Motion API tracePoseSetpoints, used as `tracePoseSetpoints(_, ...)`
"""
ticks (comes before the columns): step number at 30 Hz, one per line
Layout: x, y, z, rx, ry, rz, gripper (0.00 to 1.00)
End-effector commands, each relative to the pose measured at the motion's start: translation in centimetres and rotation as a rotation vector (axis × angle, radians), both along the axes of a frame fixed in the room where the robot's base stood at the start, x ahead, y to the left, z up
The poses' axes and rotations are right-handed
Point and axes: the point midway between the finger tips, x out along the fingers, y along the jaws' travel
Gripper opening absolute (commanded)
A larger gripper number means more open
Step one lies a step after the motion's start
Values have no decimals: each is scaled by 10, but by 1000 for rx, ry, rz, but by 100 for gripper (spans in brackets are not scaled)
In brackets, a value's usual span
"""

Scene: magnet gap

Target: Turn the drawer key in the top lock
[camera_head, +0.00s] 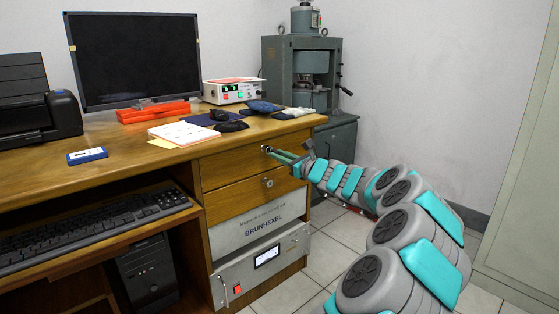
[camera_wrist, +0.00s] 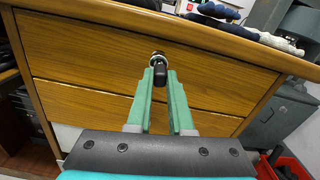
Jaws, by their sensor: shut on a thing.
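The top drawer (camera_head: 230,165) of the wooden desk is closed, and its wood front fills much of the wrist view (camera_wrist: 90,55). The drawer key (camera_wrist: 160,74) has a black head and stands at the round metal top lock (camera_wrist: 157,58). My gripper (camera_wrist: 161,78) has its two green fingers shut on the key's head, one on each side. In the head view my gripper (camera_head: 272,151) reaches the top drawer's lock from the right. The key's shaft is hidden behind its head, so how deep it sits cannot be told.
A second drawer (camera_head: 245,194) with a round lock (camera_head: 268,183) lies just below. Above, the desk top (camera_head: 120,155) overhangs the drawer and holds papers (camera_head: 184,133), dark cloths and gloves (camera_head: 295,113). A grey cabinet (camera_head: 335,145) stands to the right.

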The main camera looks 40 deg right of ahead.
Motion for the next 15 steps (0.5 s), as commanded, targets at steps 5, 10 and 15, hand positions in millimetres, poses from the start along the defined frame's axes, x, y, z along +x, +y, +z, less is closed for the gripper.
tracePoseSetpoints(5, -1, -3, -2, -58, -4, -6, 0)
tracePoseSetpoints(10, -1, -2, -2, -114, -9, -4, 0)
tracePoseSetpoints(15, -1, -1, -1, -150, -11, -3, 0)
